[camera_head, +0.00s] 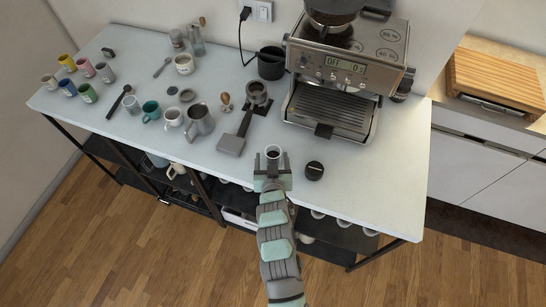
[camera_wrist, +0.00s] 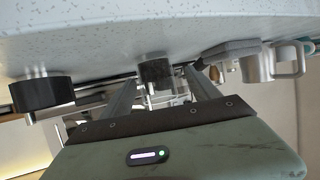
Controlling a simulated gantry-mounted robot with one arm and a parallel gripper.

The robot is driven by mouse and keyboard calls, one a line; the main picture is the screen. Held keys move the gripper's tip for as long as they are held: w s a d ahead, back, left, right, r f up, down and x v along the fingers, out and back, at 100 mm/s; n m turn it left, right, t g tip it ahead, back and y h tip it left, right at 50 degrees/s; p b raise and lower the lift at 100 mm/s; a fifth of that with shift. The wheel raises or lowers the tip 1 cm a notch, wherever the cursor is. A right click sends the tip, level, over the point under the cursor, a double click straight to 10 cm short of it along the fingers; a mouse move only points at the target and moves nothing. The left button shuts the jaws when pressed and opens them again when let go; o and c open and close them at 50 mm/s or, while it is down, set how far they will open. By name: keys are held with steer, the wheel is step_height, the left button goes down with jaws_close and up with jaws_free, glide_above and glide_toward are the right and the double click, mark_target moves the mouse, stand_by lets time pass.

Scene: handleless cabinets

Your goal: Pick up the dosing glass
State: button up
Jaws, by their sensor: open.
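A small round cup with a dark inside, seemingly the dosing glass (camera_head: 273,151), stands upright near the front edge of the white counter, left of the black puck. My gripper (camera_head: 273,158) reaches in over the front edge, its fingers open on either side of the cup. In the wrist view, which looks upside down, the dark-bodied cup (camera_wrist: 155,73) lies ahead between the two open fingers (camera_wrist: 163,82). I see a gap on each side of it. I cannot tell how deep it sits between the fingers.
A black puck (camera_head: 314,170) stands close on the right. The espresso machine (camera_head: 342,85) is behind. The counter (camera_head: 380,160) at front right is bare.

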mark_target(273, 151)
steer(key=x, duration=0.3)
steer(key=shift+w+d+p, duration=0.25)
steer(key=shift+w+p, duration=0.05)
steer(key=shift+w, duration=0.1)
steer(key=shift+w+f, duration=0.35)
steer(key=shift+w, duration=0.1)
steer(key=shift+c, duration=0.3)
steer(key=c, duration=1.4)
steer(key=shift+r, duration=0.15)
steer(key=shift+c, duration=0.2)
